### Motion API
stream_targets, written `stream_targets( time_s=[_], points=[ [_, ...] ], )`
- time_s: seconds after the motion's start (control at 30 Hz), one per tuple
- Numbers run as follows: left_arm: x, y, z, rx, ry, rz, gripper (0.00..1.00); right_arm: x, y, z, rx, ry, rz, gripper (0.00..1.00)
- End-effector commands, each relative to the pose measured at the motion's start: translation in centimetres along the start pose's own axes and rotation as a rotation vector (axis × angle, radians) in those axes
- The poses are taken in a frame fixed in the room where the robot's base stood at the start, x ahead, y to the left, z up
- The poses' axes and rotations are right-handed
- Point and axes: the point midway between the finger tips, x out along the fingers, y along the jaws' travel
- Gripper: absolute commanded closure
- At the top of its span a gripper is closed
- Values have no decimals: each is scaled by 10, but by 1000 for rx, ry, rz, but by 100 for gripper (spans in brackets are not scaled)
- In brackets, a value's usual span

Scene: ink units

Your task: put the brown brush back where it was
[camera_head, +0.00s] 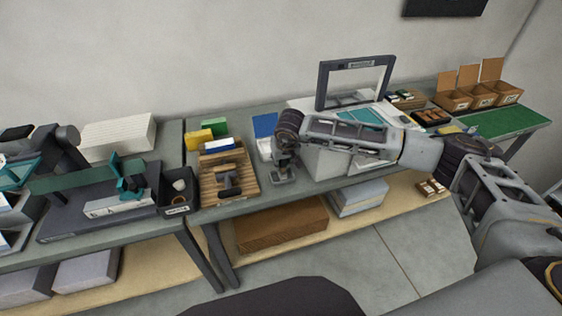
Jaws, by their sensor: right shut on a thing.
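My right gripper (284,178) points down at the front edge of the middle table, just right of a slatted wooden tray (247,187). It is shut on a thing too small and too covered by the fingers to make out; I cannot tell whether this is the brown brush. A dark T-shaped tool (229,182) lies on the tray, apart from the gripper. No brown brush can be told clearly elsewhere. My left gripper is not in view.
A dark bin (178,204) stands left of the tray. Yellow, green and blue blocks (199,138) lie behind it. A grey-framed panel (320,85) stands behind my right arm. Open cardboard boxes (482,96) and a green mat (508,121) are at the right.

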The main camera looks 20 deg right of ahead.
Motion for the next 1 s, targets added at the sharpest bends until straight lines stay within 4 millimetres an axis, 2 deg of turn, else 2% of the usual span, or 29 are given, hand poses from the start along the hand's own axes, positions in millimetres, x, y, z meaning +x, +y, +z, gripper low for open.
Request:
stream_targets(
  time_s=[0.03,0.17,0.2,0.73,1.0],
  points=[
    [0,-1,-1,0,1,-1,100,0,0,0,0,0,0,75],
    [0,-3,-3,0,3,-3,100,0,0,0,0,0,0,58],
    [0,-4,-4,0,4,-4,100,0,0,0,0,0,0,57],
    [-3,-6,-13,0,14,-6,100,-4,0,-2,0,0,0,57],
    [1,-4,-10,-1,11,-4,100,-35,0,-1,0,2,0,57]
  ],
)
